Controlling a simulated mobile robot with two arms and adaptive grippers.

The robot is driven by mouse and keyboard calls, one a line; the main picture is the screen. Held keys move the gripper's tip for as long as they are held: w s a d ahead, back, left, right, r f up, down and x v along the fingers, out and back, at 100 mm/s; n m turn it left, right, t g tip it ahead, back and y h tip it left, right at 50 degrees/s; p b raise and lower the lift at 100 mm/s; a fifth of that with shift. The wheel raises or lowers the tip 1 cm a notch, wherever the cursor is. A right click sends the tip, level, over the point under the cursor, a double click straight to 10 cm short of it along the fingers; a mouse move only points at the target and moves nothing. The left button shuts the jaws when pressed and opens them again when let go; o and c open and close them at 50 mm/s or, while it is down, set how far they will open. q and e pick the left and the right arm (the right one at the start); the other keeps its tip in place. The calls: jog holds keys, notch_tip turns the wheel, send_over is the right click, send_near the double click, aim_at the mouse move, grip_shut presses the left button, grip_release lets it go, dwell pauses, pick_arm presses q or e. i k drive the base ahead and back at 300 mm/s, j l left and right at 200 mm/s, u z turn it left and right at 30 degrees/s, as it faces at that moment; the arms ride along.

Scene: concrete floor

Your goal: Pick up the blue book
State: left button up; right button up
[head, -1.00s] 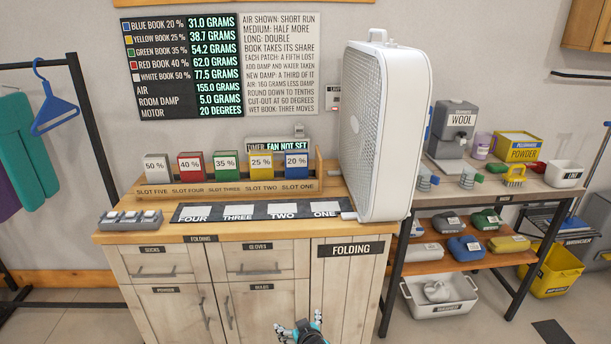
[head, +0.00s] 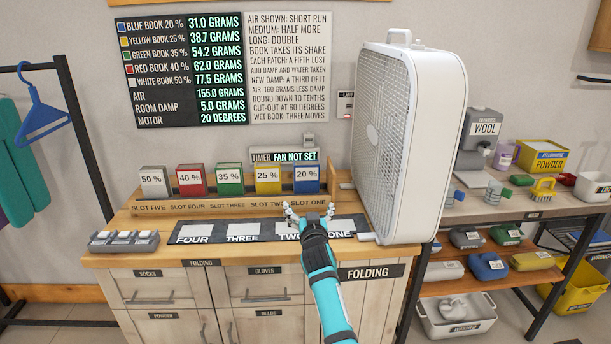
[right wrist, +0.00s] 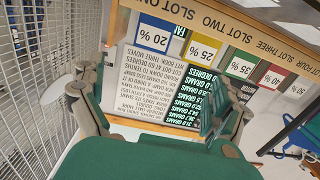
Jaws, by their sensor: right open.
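The blue book (head: 307,178), labelled 20 %, stands upright in slot one at the right end of the wooden rack (head: 165,209). It also shows upside down in the right wrist view (right wrist: 157,38), ahead of the spread fingers. My right gripper (head: 309,211) is open and empty. In the head view it is just in front of and below the blue book, over the rack's front edge; whether it touches the rack I cannot tell. My left gripper is in neither view.
The yellow book (head: 267,180) stands left of the blue one, then the green (head: 230,180), red and white books. A tall white fan (head: 425,140) stands close on the right. A dark numbered strip (head: 260,232) lies in front of the rack.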

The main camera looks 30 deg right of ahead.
aim_at(307, 173)
jog(key=i+l, duration=0.3)
jog(key=l, duration=0.15)
jog(key=i+l, duration=0.35)
jog(key=l+u, duration=0.05)
